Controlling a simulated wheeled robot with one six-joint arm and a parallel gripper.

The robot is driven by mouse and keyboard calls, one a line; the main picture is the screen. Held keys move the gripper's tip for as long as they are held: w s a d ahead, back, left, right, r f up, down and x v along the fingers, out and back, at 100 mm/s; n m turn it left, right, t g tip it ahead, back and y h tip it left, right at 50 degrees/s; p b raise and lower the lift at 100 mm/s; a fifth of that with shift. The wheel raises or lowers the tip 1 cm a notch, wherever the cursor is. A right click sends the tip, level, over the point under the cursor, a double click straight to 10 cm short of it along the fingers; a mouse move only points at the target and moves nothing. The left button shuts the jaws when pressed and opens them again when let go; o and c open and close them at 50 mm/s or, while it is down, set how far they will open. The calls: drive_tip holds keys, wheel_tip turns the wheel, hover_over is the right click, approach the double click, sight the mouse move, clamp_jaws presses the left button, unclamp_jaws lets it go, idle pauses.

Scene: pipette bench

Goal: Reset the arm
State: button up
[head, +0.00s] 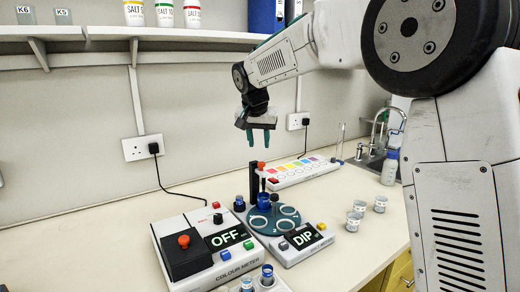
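My gripper (258,139) hangs in the air above the bench, pointing down. Its two teal fingers are apart with nothing between them. Below it stands the dip machine (292,251) with a round teal turntable (259,229) and a display reading DIP. A dark post with a red tip rises beside the turntable, below my gripper and apart from it. My arm reaches in from the upper right.
The colour meter (176,225), its display reading OFF, stands left of the dip machine. Small cups (353,221) stand on the right. A colour strip (300,171) lies behind. A bottle (390,168) stands near the sink. A shelf (170,35) runs above. The right front bench is clear.

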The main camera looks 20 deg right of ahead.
drive_tip(key=shift+s+r, duration=0.1)
drive_tip(key=shift+r, duration=0.05)
drive_tip(key=s+d+f+n+g, duration=0.1)
drive_tip(key=s+d+f, duration=0.1)
drive_tip(key=s, duration=1.3)
drive_tip(key=s+d+f+n+y, duration=0.1)
drive_tip(key=s+d+f+n, duration=0.1)
drive_tip(key=s, duration=1.3)
drive_tip(key=s+d+f+n+g+y, duration=0.1)
drive_tip(key=s+f, duration=0.3)
drive_tip(key=s, duration=1.1)
drive_tip(key=shift+s+d+f+n+g, duration=0.2)
drive_tip(key=shift+s+d+n+g, duration=0.1)
drive_tip(key=shift+d+n, duration=0.4)
